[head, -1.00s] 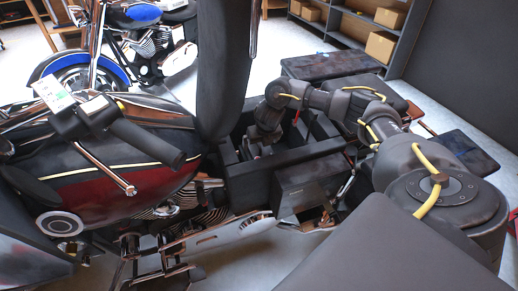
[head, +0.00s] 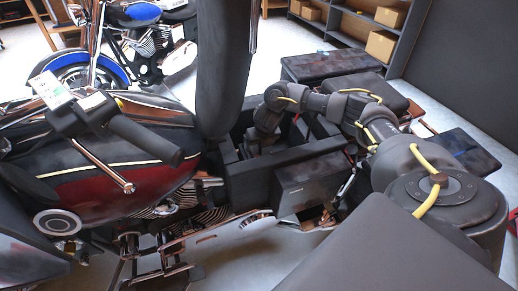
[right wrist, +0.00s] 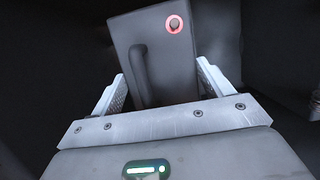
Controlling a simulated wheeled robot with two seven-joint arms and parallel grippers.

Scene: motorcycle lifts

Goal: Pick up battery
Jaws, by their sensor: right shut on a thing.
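The battery (right wrist: 155,60) is a dark grey box with a red-ringed round terminal and a raised handle-like bar, seen close up in the right wrist view. My right gripper (right wrist: 160,88) is shut on it, with one pale metal finger against each side. In the head view my right gripper (head: 256,150) reaches down into the black open compartment (head: 290,160) of the red and black motorcycle. The battery is mostly hidden there by the compartment walls and my wrist. My left gripper is not in view.
The raised black seat (head: 222,65) stands close to the left of my wrist. The handlebar grip (head: 145,142) and dark red tank (head: 100,190) lie further left. Black cases (head: 330,64) are behind and right of my forearm. A blue motorcycle (head: 137,14) and shelves (head: 350,32) stand behind.

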